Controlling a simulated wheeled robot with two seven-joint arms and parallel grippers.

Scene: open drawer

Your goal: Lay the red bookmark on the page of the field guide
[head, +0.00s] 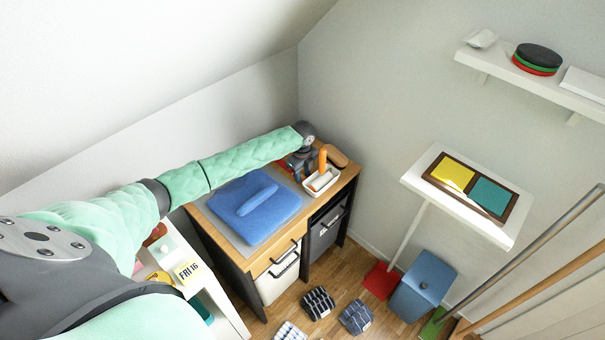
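My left gripper (300,170) is dark and small in the head view. It points down over the back of the wooden-topped cabinet, beside a white tray, and its fingers are too small to tell open from shut. A small red sliver (284,164) shows just left of the gripper; I cannot tell whether it is the red bookmark or whether it is held. A brown-edged piece with a yellow and a teal panel (455,174) lies on a white slanted stand at the right; it may be the open field guide. My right gripper is not in view.
The cabinet top (343,180) also holds a blue padded thing (255,208) and the white tray (321,183) with an orange-handled item. The white stand (412,180) rises from a red base (381,281). A blue bin (424,285) stands near it. A wall shelf (530,80) is above.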

